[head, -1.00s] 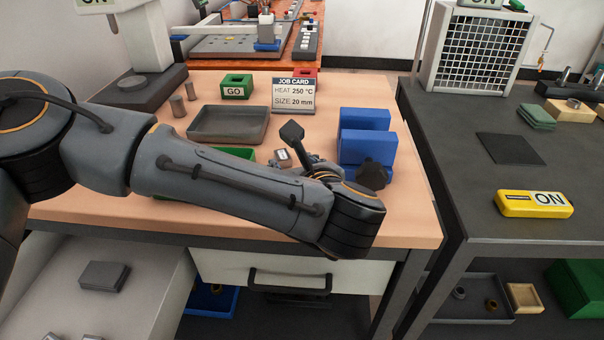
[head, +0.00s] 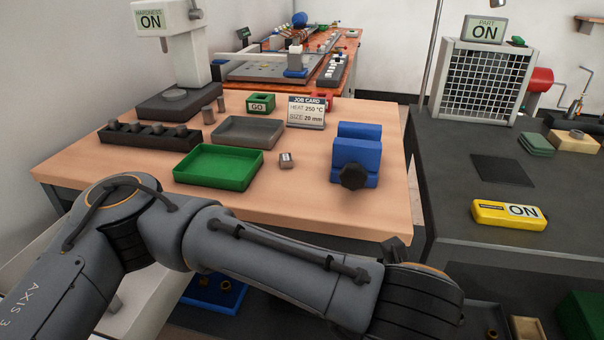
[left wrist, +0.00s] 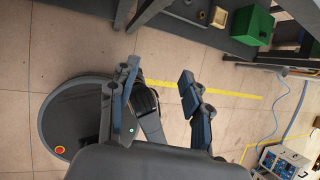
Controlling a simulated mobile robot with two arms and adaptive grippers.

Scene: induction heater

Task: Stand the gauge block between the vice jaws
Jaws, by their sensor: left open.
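The gauge block (head: 286,160) is a small silvery block on the wooden bench in the head view. It sits to the left of the blue vice (head: 355,157), outside its jaws and apart from it. The vice has a dark round knob at its front. My left arm crosses the bottom of the head view, with its gripper out of that frame. In the left wrist view my left gripper (left wrist: 158,94) is open and empty, with bare floor showing between its fingers. My right gripper is in neither view.
A green tray (head: 182,173) lies left of the block, with a grey tray (head: 216,133) behind it. A job card (head: 306,112) and a green GO block (head: 261,103) stand farther back. A dark side table (head: 450,200) holds a yellow ON device (head: 490,214). The bench front around the block is clear.

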